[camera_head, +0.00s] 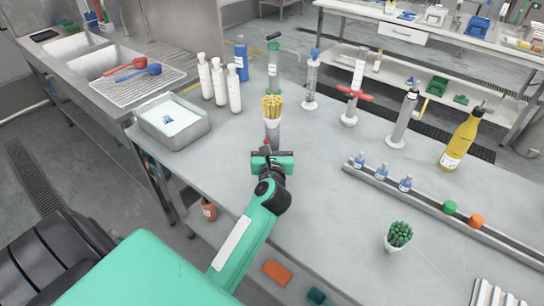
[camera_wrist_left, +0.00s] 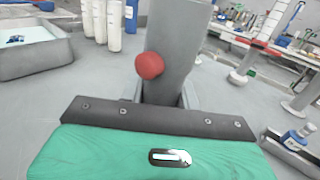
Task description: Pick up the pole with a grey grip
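Whether the fingers press on the cylinder is not clear. A grey upright pole (camera_head: 403,118) with a dark top stands farther right. I cannot tell for certain which is the pole with a grey grip. My right gripper is not in view.
White bottles (camera_head: 220,82) and a grey tray (camera_head: 173,121) stand at left. A red-handled stand (camera_head: 354,92), a yellow bottle (camera_head: 460,143), a rail (camera_head: 440,204) and a cup of green sticks (camera_head: 398,236) are at right. The table's middle right is clear.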

